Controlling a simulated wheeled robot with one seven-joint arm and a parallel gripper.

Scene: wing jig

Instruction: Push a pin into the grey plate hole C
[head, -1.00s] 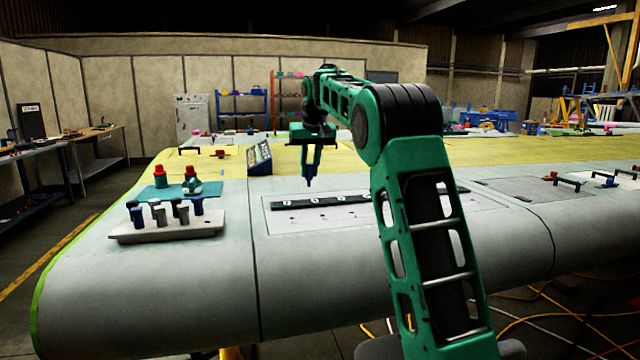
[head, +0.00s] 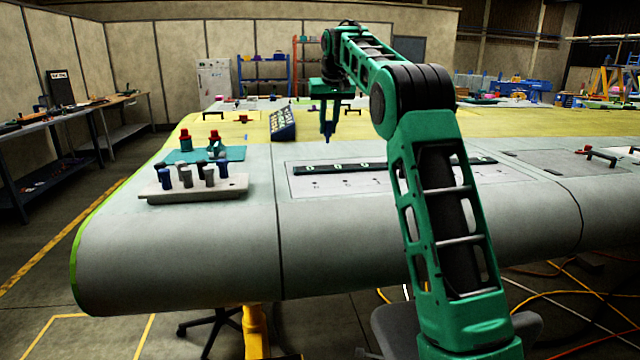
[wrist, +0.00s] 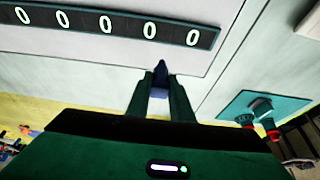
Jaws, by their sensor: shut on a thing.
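My gripper (head: 327,126) is shut on a dark blue pin (head: 327,139), which points down. In the wrist view the pin (wrist: 161,72) stands out beyond the fingertips (wrist: 160,90). The gripper is above the wing, near the left back corner of the grey plate (head: 312,190), and apart from it. The plate also shows in the wrist view (wrist: 110,54). Small dark holes show in front of the strip; I cannot tell which is C.
A pale block (head: 165,193) holding several blue and grey pins stands on the wing at left. Behind it is a teal mat (head: 235,153) with red-topped bottles. Black handles sit at right.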

